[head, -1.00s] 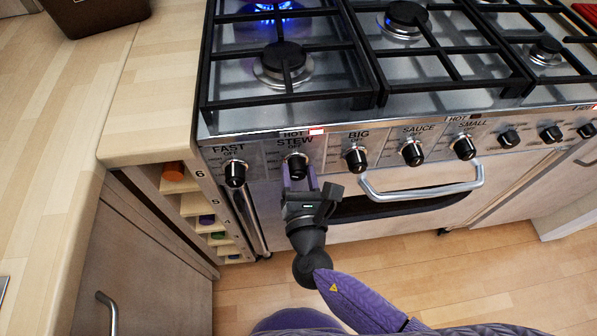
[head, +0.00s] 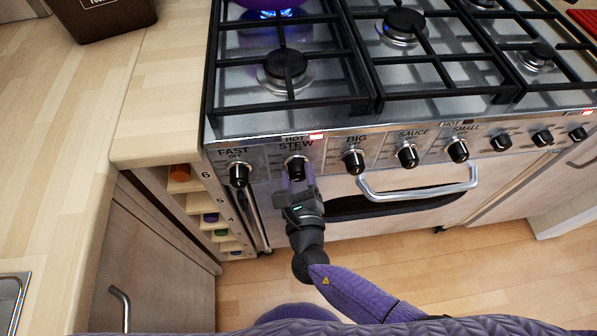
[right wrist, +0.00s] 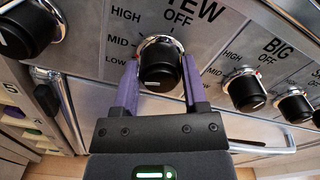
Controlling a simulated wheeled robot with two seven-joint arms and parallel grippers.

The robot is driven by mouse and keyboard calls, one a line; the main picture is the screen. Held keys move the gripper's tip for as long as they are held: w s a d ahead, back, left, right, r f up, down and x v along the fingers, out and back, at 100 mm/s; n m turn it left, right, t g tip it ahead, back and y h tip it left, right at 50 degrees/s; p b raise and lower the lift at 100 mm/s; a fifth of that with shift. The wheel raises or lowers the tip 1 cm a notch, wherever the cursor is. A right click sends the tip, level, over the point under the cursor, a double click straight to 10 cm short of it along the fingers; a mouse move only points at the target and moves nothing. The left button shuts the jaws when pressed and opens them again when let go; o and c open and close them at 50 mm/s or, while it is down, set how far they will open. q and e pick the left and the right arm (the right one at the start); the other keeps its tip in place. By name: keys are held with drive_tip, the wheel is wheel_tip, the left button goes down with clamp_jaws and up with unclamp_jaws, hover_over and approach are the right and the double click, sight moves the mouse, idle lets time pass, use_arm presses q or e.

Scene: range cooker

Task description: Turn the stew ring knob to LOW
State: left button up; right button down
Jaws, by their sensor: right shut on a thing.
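The stew ring knob (head: 295,167) is black with a chrome collar. It sits under the "HOT STEW" label on the cooker's front panel, second from the left. It also shows in the right wrist view (right wrist: 160,62), with OFF above it and HIGH, MID and LOW down its left side. A short pale mark shows on the knob's face; which label it points at is hard to tell. My right gripper (head: 298,182) is shut on this knob, with one purple finger on each side in the right wrist view (right wrist: 160,75). My left gripper is not in view.
The fast knob (head: 238,174) is close on the left and the big knob (head: 353,161) on the right. The oven handle (head: 420,187) sticks out below right. Blue flame burns under a purple pan (head: 265,4) at the back left. A wooden worktop (head: 140,130) borders the cooker.

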drive_tip(key=shift+n, duration=1.1)
drive_tip(key=shift+p, duration=0.3)
drive_tip(key=shift+f+n, duration=0.1)
drive_tip(key=shift+n, duration=0.3)
drive_tip(key=shift+c, duration=1.4)
unclamp_jaws()
drive_tip(key=shift+o, duration=0.8)
